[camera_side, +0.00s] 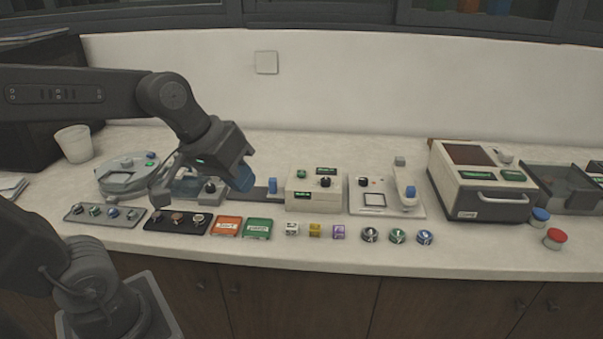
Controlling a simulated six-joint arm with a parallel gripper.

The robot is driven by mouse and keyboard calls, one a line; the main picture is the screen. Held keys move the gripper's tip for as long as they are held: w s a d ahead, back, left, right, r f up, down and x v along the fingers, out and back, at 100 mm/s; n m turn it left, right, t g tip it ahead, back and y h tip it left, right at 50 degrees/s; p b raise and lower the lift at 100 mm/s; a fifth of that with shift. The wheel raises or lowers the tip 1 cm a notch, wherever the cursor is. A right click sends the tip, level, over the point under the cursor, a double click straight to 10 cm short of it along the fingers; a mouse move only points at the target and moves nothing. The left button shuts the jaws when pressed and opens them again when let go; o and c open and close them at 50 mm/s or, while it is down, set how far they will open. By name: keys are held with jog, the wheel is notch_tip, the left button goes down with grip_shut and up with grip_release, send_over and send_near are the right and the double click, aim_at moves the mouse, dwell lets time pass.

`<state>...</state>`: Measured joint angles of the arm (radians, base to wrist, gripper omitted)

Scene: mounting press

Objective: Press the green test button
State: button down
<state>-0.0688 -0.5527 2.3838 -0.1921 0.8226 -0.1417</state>
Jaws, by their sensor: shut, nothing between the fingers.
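A small round green button (302,174) sits on the top left of a cream control box (300,192) in the middle of the counter. The box also has a black knob (325,182) and small green-lit displays. I cannot read any label that marks the button as the test one. My gripper (158,197) hangs left of the box, its grey fingers pointing down and left near the back of the small-parts trays. It is shut and empty, well apart from the green button. My wrist hides part of the equipment behind it.
Grey (104,214) and black trays (178,220) of small parts lie in front, beside orange (226,227) and green boxes (257,228). Several small cubes and round pieces line the front edge. A white device (385,197) and larger machine (482,185) stand right.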

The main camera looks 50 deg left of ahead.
jog(key=w+a+r+n+h, duration=0.1)
jog(key=w+a+n, duration=0.1)
jog(key=w+n, duration=0.6)
jog(key=n+t+y, duration=0.1)
jog(key=n+t, duration=0.2)
jog(key=n, duration=1.1)
send_over(302, 173)
notch_tip(302, 173, down, 8)
jog(key=shift+f, duration=4.35)
jog(key=shift+f, duration=0.4)
